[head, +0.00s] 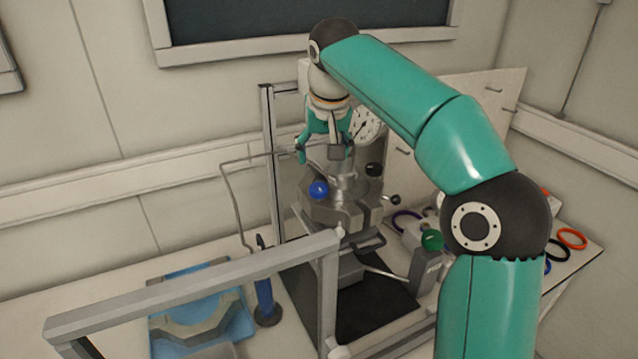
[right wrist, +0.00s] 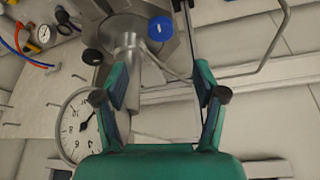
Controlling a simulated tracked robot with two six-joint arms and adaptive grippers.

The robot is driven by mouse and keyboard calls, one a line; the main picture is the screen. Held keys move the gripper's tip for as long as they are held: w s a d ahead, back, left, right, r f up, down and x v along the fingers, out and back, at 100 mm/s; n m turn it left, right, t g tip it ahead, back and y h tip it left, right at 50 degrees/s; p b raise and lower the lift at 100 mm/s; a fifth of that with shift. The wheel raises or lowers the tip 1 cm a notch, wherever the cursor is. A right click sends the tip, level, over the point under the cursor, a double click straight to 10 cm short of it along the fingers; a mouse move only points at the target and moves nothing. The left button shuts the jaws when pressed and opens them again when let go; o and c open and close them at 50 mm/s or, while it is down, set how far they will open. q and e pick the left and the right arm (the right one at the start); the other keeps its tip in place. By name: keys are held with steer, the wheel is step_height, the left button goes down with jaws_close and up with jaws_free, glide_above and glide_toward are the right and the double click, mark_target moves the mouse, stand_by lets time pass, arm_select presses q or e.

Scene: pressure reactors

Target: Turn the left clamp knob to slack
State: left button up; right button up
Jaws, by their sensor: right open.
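The reactor (head: 342,208) is a grey metal vessel with a clamp ring, standing in a frame. A blue knob (head: 318,190) sits on the left of its clamp and a black knob (head: 373,170) on the right. In the right wrist view the blue knob (right wrist: 161,28) is at the top centre and the black knob (right wrist: 91,57) is left of it. My right gripper (head: 325,152) is open above the reactor top, apart from the blue knob. Its two spread fingers also show in the right wrist view (right wrist: 160,96), with nothing held. My left gripper is out of view.
A round gauge (head: 367,125) stands behind the reactor. A thin bent pipe (head: 226,195) runs at left. A grey frame bar (head: 195,285) crosses the front. A blue tray (head: 240,318) lies at left. A green knob (head: 432,240) and coloured rings (head: 571,238) are at right.

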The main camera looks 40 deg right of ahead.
mark_target(319, 187)
steer(key=x, duration=1.1)
steer(key=shift+w+d+f+p, duration=0.1)
steer(key=shift+f+p, duration=0.2)
steer(key=shift+f, duration=0.1)
steer(key=c, duration=1.1)
steer(key=shift+n, duration=0.8)
steer(key=shift+c, duration=0.2)
steer(key=o, duration=1.1)
steer(key=shift+o, duration=0.2)
steer(key=shift+t, duration=0.3)
